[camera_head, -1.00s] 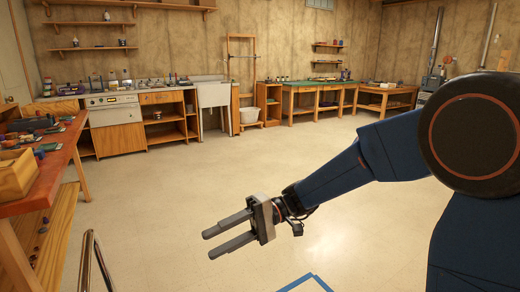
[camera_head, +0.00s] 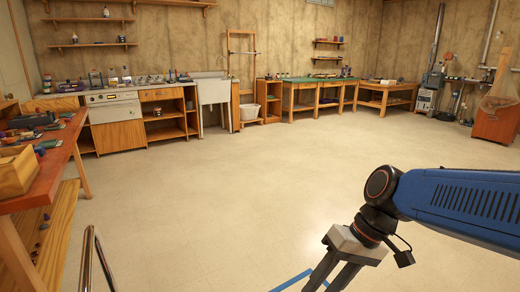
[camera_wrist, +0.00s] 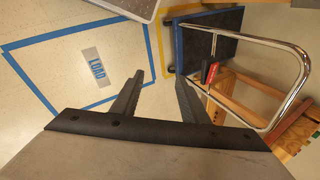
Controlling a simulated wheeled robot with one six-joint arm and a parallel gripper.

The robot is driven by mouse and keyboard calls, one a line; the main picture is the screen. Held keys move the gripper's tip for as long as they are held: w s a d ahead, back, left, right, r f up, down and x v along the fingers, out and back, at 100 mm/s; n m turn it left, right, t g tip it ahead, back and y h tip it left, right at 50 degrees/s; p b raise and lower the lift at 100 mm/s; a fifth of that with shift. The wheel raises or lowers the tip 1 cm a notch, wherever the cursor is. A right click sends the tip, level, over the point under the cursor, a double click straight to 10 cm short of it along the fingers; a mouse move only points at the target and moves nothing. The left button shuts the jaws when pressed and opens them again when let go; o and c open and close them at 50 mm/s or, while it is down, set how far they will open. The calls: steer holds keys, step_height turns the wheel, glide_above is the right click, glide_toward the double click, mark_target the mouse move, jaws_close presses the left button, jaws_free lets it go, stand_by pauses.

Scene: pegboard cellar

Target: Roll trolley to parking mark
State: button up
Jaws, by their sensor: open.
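The trolley (camera_wrist: 208,42) shows at the top right of the wrist view, with a dark flat deck edged in blue and a bent chrome handle (camera_wrist: 303,72). The handle's curved tube also shows at the lower left of the head view (camera_head: 87,262). A blue tape outline (camera_wrist: 34,40) with a grey, blue-lettered plate (camera_wrist: 97,67) inside lies on the floor, left of the trolley. One strip of blue tape shows in the head view (camera_head: 292,281). My gripper (camera_head: 322,284) points down, open and empty, apart from the handle; its fingers (camera_wrist: 158,82) spread below the trolley in the wrist picture.
Yellow tape (camera_wrist: 158,50) runs on the floor beside the trolley. A wooden bench (camera_head: 45,178) with a lower shelf stands at the left, close to the handle. Cabinets (camera_head: 118,136) and benches line the back wall. The middle floor is clear.

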steer(key=s+d+m+t+h, duration=0.2)
steer(key=d+t+h, duration=0.3)
steer(key=d, duration=1)
steer(key=shift+s+d+f+m+t+h, duration=0.2)
steer(key=shift+s+m+t+h, duration=0.15)
steer(key=shift+s, duration=0.2)
steer(key=shift+c, duration=1.2)
steer(key=shift+a, duration=0.15)
